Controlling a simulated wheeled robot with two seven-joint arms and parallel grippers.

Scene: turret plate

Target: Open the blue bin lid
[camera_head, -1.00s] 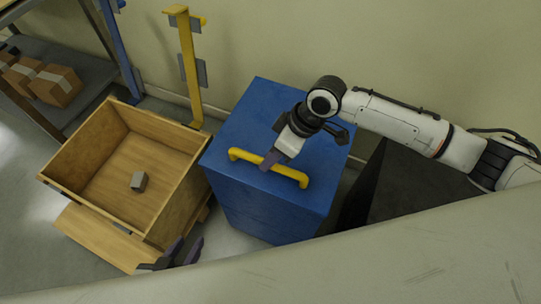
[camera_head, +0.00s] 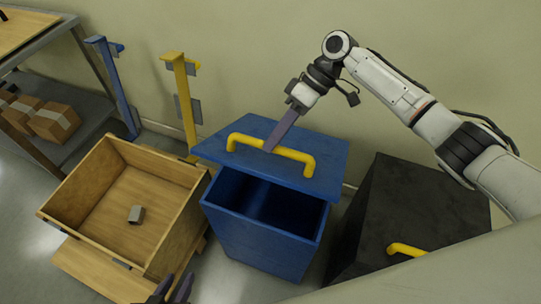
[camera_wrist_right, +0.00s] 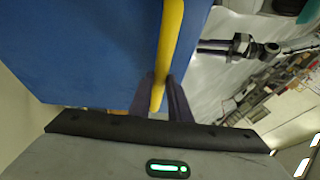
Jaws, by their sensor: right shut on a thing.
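The blue bin (camera_head: 262,240) stands in the middle of the head view. Its blue lid (camera_head: 325,160) is raised and tilted back toward the wall, and the dark inside of the bin shows.
A black bin (camera_head: 425,205) with a yellow handle stands to the right. Yellow (camera_head: 183,100) and blue (camera_head: 115,85) posts and a shelf with boxes (camera_head: 53,121) are behind left.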

